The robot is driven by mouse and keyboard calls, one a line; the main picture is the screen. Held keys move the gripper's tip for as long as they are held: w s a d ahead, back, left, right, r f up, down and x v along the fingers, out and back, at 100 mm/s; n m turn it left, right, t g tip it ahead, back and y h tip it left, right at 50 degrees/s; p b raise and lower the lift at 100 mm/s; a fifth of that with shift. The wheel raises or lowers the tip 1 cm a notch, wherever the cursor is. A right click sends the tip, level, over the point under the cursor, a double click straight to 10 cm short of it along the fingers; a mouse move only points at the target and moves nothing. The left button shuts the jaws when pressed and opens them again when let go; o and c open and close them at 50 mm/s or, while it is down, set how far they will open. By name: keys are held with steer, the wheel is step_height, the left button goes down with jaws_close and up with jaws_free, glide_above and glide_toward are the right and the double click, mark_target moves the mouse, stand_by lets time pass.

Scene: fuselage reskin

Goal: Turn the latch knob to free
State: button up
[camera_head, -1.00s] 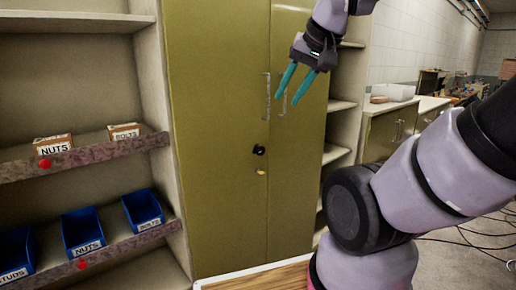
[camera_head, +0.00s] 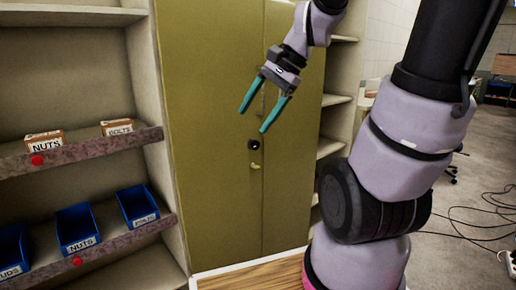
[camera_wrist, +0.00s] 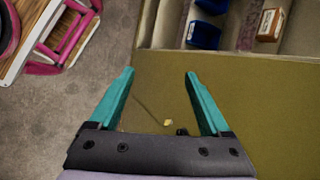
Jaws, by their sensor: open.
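The olive cabinet (camera_head: 205,190) has a round black knob (camera_head: 254,144) near the seam between its two doors. A small yellowish latch piece (camera_head: 256,166) sits just below that knob. Which of the two is the latch knob I cannot tell for certain. My gripper (camera_head: 254,120) is open and empty, its teal fingers pointing down just above the black knob in the head view. In the wrist view my gripper (camera_wrist: 159,74) shows both fingers apart, with the yellowish piece (camera_wrist: 168,123) between them and the dark knob (camera_wrist: 182,131) partly hidden by the gripper body.
Shelves on the left hold blue bins (camera_head: 138,205) and small boxes (camera_head: 117,127) of hardware. An open shelf unit (camera_head: 335,100) stands right of the cabinet. A wooden-topped surface (camera_head: 250,278) lies low in front. Cables (camera_head: 470,225) lie on the floor at right.

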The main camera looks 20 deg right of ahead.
steer(key=w+a+f+m+g+y, duration=0.1)
steer(key=w+a+f+m+y, duration=0.15)
steer(key=m, duration=0.25)
steer(key=m+t+h, duration=0.1)
steer(key=m+t, duration=1.4)
steer(key=m, duration=1.9)
glide_toward(257, 146)
steer(key=shift+n, duration=0.3)
steer(key=x, duration=0.9)
steer(key=shift+a, duration=0.1)
jaws_close()
